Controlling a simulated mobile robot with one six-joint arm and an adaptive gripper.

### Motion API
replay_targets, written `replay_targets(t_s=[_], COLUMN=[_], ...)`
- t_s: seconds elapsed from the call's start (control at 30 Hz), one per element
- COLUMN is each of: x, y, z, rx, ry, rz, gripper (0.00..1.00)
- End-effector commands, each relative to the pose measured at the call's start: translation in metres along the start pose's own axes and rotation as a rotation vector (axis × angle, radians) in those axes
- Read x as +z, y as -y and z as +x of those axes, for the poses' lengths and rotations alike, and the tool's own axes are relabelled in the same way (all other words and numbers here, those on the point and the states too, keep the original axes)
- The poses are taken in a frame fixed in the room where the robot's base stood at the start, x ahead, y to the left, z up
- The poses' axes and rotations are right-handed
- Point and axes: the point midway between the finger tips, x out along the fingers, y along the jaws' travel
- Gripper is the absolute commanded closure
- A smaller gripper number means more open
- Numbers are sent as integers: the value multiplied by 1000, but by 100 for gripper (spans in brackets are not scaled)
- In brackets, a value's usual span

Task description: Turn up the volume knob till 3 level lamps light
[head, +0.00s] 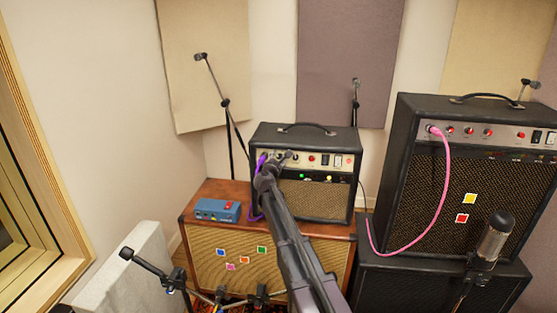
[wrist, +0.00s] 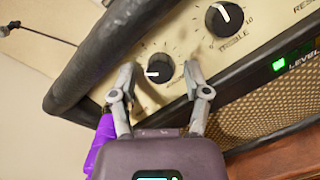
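The small black amp (head: 318,201) stands on a brown cabinet, with a cream control panel along its top front. In the wrist view a black knob (wrist: 160,67) has its white pointer toward the left; its label cannot be read. My gripper (wrist: 159,76) is open, one finger on each side of this knob, with gaps showing. A knob marked TREBLE (wrist: 224,17) is to its upper right. A green lamp (wrist: 278,65) glows beside the word LEVEL; in the head view it shows with a paler yellowish spot to its right. My gripper (head: 270,168) covers the panel's left part there.
A purple cable (head: 253,200) hangs at the amp's left side, close to my gripper in the wrist view. A blue box (head: 217,210) sits on the brown cabinet (head: 206,255). A bigger amp (head: 470,185) with a pink cable (head: 440,190) and a microphone (head: 495,235) are to the right.

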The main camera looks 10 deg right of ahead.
Motion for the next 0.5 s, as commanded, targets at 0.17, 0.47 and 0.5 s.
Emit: replay_targets(t_s=[0.17, 0.47, 0.5], x=[0, 0, 0], y=[0, 1, 1], z=[-1, -6, -9], rx=[0, 0, 0], ry=[0, -1, -1], rz=[0, 0, 0], gripper=[32, 32, 32])
